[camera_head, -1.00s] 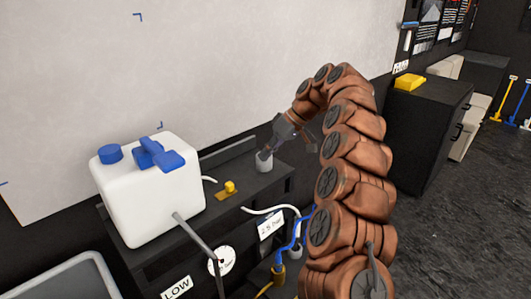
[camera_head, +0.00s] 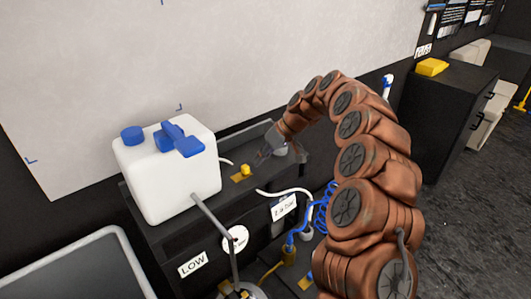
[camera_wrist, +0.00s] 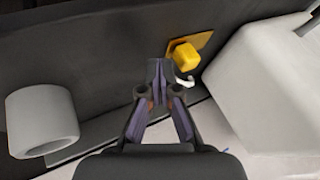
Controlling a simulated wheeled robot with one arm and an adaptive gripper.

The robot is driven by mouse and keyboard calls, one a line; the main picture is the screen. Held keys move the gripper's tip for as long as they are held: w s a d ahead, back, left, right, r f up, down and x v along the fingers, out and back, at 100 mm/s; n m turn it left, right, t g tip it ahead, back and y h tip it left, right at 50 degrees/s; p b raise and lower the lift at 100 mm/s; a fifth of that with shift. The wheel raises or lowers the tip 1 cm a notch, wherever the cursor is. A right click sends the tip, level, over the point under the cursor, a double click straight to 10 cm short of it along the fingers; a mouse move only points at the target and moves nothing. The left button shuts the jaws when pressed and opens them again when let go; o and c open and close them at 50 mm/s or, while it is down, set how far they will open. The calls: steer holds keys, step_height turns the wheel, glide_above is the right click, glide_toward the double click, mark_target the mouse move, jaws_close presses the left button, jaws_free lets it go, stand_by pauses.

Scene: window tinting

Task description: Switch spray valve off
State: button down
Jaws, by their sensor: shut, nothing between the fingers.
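The spray valve is a small yellow knob (camera_head: 245,169) on a flat brass-coloured plate on the black bench, just right of the white tank. It also shows in the wrist view as a yellow block (camera_wrist: 185,55) on its plate, slightly right of the fingertips. My gripper (camera_head: 262,158) is to the right of the knob in the head view. In the wrist view my gripper (camera_wrist: 161,75) is shut with nothing in it, its tips close to the knob. I cannot tell whether they touch it.
The white tank (camera_head: 165,175) with blue cap and handle stands left of the knob. A grey cylinder (camera_wrist: 42,118) stands on the other side of my gripper. A white hose (camera_head: 285,192) and blue coiled tube (camera_head: 322,207) are at the bench front. A pale board is behind.

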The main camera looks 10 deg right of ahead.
mark_target(247, 166)
steer(key=shift+s+a, duration=0.3)
steer(key=shift+a, duration=0.15)
steer(key=shift+s+a+f+b, duration=0.1)
steer(key=shift+s+a+b, duration=0.35)
steer(key=shift+a, duration=0.2)
steer(key=shift+s+a+f+b, duration=0.1)
steer(key=shift+s+a+b, duration=0.3)
steer(key=shift+a, duration=0.2)
steer(key=shift+s+a+r, duration=0.2)
steer(key=shift+s+a, duration=0.05)
steer(key=shift+a, duration=0.05)
